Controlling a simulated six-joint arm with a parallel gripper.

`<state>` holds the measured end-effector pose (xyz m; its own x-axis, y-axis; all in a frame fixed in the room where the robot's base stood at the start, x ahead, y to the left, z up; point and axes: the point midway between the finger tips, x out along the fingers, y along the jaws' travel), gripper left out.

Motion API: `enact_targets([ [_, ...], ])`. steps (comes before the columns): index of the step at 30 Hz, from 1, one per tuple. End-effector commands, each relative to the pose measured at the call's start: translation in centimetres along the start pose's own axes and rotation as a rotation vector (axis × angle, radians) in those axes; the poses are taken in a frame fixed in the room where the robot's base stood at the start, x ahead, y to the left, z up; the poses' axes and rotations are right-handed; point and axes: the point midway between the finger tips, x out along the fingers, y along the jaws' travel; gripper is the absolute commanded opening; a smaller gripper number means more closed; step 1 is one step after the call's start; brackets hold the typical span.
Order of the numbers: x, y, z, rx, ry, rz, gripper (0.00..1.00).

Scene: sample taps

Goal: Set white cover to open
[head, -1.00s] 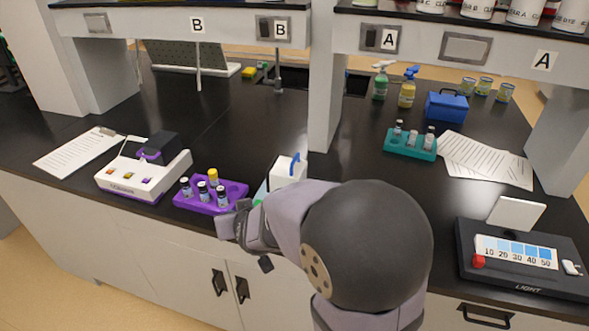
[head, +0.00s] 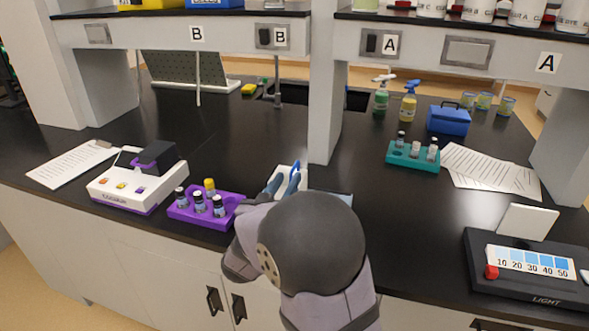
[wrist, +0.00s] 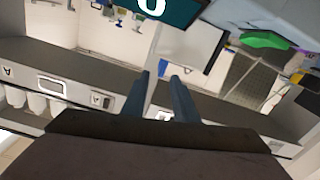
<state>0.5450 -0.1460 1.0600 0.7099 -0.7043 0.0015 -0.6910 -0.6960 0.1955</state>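A white panel (head: 290,172), which looks like the white cover, stands at the bench's front edge, partly hidden behind my arm. In the wrist view the white panel (wrist: 190,42) is just beyond my fingertips, beside a dark teal face (wrist: 178,10) with a white digit. My gripper (head: 287,170) has two blue-grey fingers, apart and with nothing held between them. In the wrist view my gripper (wrist: 160,76) points towards the panel; I cannot tell whether it touches. The panel's exact tilt is unclear.
A purple rack (head: 180,212) with several vials and a white device (head: 125,192) stand left. A light box (head: 500,285) with a raised white plate (head: 528,221) stands right. A teal rack (head: 400,160) is behind. A white post (head: 325,100) rises beyond my gripper.

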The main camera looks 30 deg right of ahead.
Motion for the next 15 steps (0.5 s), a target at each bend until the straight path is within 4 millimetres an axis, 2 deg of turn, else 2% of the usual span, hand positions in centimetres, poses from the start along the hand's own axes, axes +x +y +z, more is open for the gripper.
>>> enact_targets([
  [15,5.9,0.1,-0.1,0.001,-0.001,0.001,0.27],
])
